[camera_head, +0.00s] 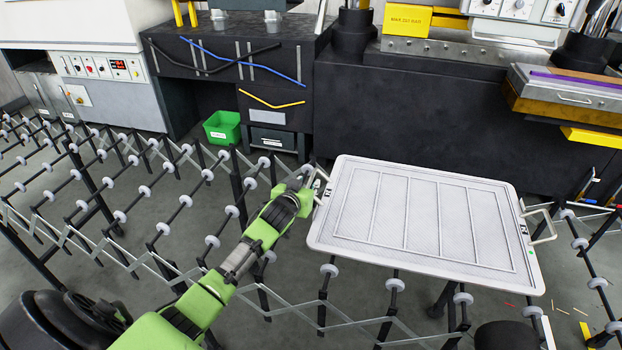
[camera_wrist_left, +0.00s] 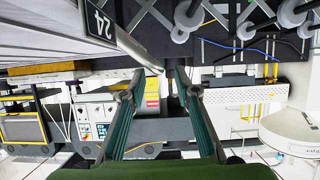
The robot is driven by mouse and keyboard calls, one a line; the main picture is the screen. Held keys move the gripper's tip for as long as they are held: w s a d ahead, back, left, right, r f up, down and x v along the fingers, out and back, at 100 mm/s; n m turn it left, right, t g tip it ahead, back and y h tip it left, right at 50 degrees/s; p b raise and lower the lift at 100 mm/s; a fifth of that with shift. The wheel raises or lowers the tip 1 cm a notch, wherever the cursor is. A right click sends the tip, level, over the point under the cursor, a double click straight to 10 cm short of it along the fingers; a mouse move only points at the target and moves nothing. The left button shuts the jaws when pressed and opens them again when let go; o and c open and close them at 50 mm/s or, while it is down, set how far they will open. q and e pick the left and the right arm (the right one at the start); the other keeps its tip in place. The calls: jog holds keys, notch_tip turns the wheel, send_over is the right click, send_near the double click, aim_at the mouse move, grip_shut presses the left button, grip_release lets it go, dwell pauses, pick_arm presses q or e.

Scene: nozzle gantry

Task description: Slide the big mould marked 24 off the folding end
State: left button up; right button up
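The big mould (camera_head: 343,228) is a flat white rectangular frame with a ribbed mesh face and a handle on each short side. It lies across the folding roller conveyor. The right handle (camera_head: 545,226) is free. My left gripper (camera_head: 318,186) is at the left handle. In the left wrist view a dark label reading 24 (camera_wrist_left: 98,22) is on the mould's side. There the left gripper's fingers (camera_wrist_left: 160,76) stand apart, with a grey handle bar (camera_wrist_left: 140,50) reaching to the fingertips. I cannot tell whether they touch it. My right gripper is not in view.
The folding conveyor (camera_head: 120,215) with grey rollers spreads left and under the mould. A dark machine bench (camera_head: 430,135) stands close behind the mould. A green bin (camera_head: 222,127) sits beneath the dark workbench. A drawer unit (camera_head: 575,95) juts out at the right. Small scraps lie on the floor lower right.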

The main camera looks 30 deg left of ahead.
aim_at(309, 181)
pick_arm(q)
jog(key=shift+x, duration=2.6)
grip_shut()
